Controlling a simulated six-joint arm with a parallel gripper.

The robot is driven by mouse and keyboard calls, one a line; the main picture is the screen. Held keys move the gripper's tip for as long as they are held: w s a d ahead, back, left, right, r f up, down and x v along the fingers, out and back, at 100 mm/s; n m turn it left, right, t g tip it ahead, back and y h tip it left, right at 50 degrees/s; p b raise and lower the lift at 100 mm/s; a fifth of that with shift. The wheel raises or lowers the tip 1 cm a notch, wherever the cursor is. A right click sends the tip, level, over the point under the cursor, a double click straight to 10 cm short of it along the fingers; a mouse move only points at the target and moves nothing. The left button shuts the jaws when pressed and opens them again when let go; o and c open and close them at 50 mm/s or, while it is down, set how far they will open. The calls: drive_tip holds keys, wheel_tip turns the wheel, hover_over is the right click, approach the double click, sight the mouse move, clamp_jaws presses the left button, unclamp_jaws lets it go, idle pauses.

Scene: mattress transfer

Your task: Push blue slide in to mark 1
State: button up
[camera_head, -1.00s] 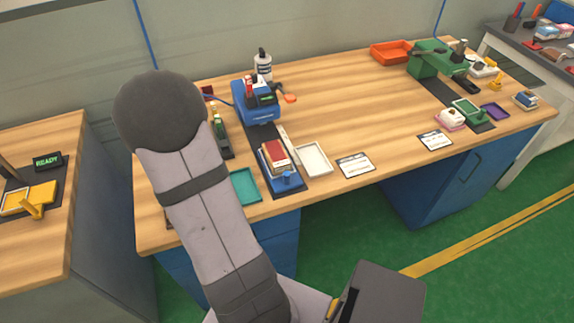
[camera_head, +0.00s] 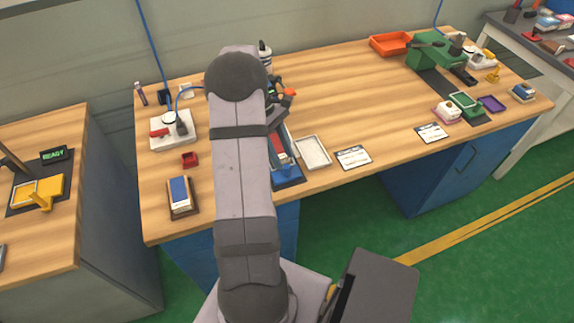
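The blue slide (camera_head: 287,173) shows just right of my arm, at the front part of a dark track on the wooden bench. A red block (camera_head: 278,148) shows at the slide's back part, partly behind my arm. The blue press body behind it is almost wholly hidden by my arm; an orange-tipped lever (camera_head: 288,92) and dark parts stick out beside the arm. I cannot make out mark 1. My gripper is not discernible; my arm's upright links cover the area where it could be.
A white tray (camera_head: 312,152) and a label card (camera_head: 353,157) lie right of the slide. On the left stand a white station (camera_head: 172,130), a small red box (camera_head: 190,160) and a blue-topped block (camera_head: 179,194). A green press (camera_head: 436,52) stands far right. The bench middle is clear.

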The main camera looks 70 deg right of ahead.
sight(287, 166)
drive_tip(key=shift+p+x, duration=0.55)
drive_tip(key=shift+x, duration=2)
drive_tip(key=shift+w, duration=0.1)
clamp_jaws()
